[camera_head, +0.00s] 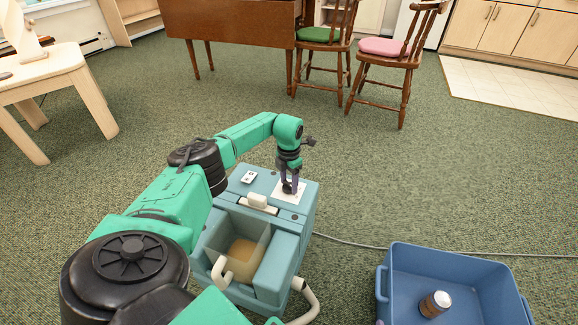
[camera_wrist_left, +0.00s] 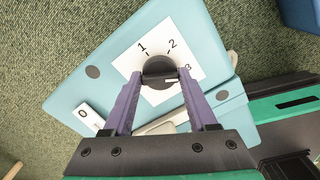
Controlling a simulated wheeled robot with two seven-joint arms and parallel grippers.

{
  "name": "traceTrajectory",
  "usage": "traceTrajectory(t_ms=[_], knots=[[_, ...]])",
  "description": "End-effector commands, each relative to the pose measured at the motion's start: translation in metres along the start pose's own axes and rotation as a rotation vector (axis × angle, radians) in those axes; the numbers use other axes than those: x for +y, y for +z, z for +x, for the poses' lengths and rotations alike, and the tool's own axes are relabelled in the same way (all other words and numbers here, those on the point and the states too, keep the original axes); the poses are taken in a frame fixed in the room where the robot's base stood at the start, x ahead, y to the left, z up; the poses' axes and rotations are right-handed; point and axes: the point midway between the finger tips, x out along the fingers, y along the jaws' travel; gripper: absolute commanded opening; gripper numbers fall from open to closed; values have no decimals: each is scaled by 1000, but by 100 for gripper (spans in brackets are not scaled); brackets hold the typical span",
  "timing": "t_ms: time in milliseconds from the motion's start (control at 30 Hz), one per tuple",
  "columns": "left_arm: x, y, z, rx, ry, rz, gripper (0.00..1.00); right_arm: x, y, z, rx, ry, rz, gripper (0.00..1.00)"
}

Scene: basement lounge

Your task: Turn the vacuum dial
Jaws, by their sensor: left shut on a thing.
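The vacuum (camera_head: 290,248) is a light blue box on the carpet, with a clear compartment holding something tan. On its top is a white dial plate (camera_head: 301,197) marked 1, 2 and 3. The dark round dial (camera_wrist_left: 159,71) sits on this plate in the left wrist view. Its pale mark points right, near the 3. My left gripper (camera_head: 289,187) points down over the dial. Its purple fingers (camera_wrist_left: 157,84) are on both sides of the dial and shut on it. My right gripper is not in view.
A blue bin (camera_head: 452,262) with a brown jar (camera_head: 434,304) inside stands at right. A grey cord (camera_head: 355,244) runs across the carpet from the vacuum. A pale hose (camera_head: 306,304) curves at its front. Chairs and tables stand farther back, with open carpet between.

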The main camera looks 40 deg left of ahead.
Motion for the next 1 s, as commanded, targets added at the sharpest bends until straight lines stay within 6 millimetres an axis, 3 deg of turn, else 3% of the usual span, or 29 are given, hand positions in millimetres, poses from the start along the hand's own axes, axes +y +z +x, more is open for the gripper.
traceTrajectory(t_ms=[200, 233, 300, 667, 767, 1000], knots=[[0, 0, 0, 2, 0, 2, 2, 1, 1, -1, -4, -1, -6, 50], [0, 0, 0, 2, 0, 2, 66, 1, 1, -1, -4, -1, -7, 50], [0, 0, 0, 2, 0, 1, 88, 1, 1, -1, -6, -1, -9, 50], [0, 0, -5, 0, 1, 0, 88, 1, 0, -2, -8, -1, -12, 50], [0, 0, -19, -1, 1, 0, 88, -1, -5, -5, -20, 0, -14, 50], [1, 1, -84, -3, 2, 0, 88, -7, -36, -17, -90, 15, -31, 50]])
